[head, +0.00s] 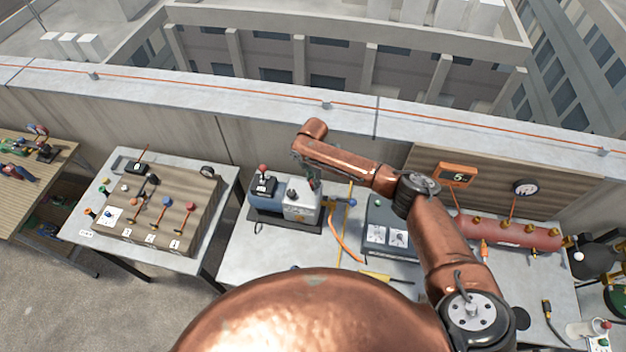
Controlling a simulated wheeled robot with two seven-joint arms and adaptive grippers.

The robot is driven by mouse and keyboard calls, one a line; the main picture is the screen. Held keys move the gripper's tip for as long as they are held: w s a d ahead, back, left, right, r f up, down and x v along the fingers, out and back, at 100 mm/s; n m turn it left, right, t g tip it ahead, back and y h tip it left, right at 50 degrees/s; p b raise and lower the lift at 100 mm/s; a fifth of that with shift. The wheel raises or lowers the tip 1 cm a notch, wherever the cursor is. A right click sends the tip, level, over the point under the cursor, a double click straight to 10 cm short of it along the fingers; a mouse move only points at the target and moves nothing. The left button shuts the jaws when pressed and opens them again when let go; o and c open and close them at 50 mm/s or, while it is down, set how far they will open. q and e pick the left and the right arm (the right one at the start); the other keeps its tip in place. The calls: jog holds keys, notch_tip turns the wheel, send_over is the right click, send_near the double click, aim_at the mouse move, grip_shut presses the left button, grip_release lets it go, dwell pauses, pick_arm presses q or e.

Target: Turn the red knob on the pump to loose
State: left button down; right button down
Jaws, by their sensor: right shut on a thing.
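The pump (299,207) stands on the grey table, with a blue-and-black part at its left and a pale grey body at its right. My right arm reaches over the table from the right and bends down at the pump's right end. My right gripper (312,182) is shut there on the red knob, of which only a little red shows; the arm and fingers hide most of it, so I cannot read its setting. A separate small red-topped part (263,168) stands on the pump's left, and a black knob (292,193) is on the grey body. My left gripper is out of view.
Right of the pump are an orange hose (345,240), a blue-handled valve (350,202) and a grey box. A red cylinder (510,232) and a gauge (525,188) are further right. A lever panel (165,205) stands left across a gap. A parapet (230,92) runs behind.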

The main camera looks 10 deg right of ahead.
jog(key=shift+w+d+r, duration=0.15)
jog(key=shift+w+r, duration=0.1)
jog(key=c, duration=2.1)
grip_release()
jog(key=o, duration=0.4)
jog(key=shift+s+f, duration=0.15)
jog(key=shift+o, duration=0.2)
notch_tip(320, 180, up, 12)
